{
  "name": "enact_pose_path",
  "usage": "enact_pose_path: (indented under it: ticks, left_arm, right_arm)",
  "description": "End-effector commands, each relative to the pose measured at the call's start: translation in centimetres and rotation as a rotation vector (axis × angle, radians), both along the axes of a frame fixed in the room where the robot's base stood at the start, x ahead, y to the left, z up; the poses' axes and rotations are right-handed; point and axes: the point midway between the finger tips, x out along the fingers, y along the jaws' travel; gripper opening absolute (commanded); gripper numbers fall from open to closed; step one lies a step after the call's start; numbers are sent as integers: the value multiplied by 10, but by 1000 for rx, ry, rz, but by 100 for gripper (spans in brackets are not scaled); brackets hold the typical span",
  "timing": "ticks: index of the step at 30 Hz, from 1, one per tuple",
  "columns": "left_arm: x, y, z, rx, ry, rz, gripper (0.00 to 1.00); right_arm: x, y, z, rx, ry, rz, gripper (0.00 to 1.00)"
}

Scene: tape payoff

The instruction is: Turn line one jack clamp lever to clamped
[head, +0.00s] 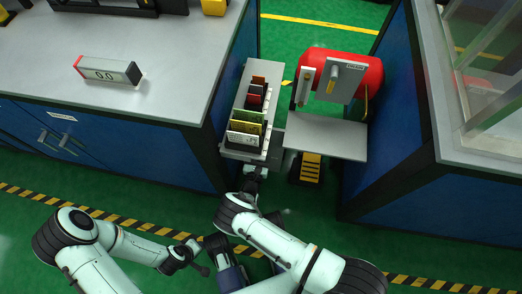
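A red cylinder (357,72) stands at the upper right behind a grey shelf (325,138). A grey plate (346,78) on its front has small dark lettering that I cannot read surely and a pale handle (331,76). A narrow upright plate with a pale bar (304,87) is left of it. I cannot tell which part is the jack clamp lever, or its setting. My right gripper (252,178) is just below the grey rack, small and partly hidden by my arm; its fingers are unclear. My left gripper (200,262) hangs low over the floor, away from the fixture; its opening is unclear.
A grey rack (241,88) holds several coloured upright items. A blue cabinet with a grey top (160,75) bears a display reading 0.0 (107,71). Another blue cabinet (398,110) stands right. A yellow slatted piece (311,166) is under the shelf.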

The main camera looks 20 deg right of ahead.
Motion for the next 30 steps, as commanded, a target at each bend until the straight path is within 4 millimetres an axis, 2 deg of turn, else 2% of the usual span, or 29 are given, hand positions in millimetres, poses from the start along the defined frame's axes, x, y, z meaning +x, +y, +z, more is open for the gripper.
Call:
enact_pose_path:
  ticks: [13,14,15,30]
  left_arm:
    - [0,0,0,0,-1,0,43]
    - [0,0,0,0,-1,0,43]
    - [0,0,0,0,-1,0,43]
    - [-1,0,-1,0,5,0,43]
  right_arm:
    - [1,0,1,11,-9,0,0]
    - [1,0,1,11,-9,0,28]
    - [1,0,1,11,-9,0,41]
    - [-1,4,0,10,-6,-4,43]
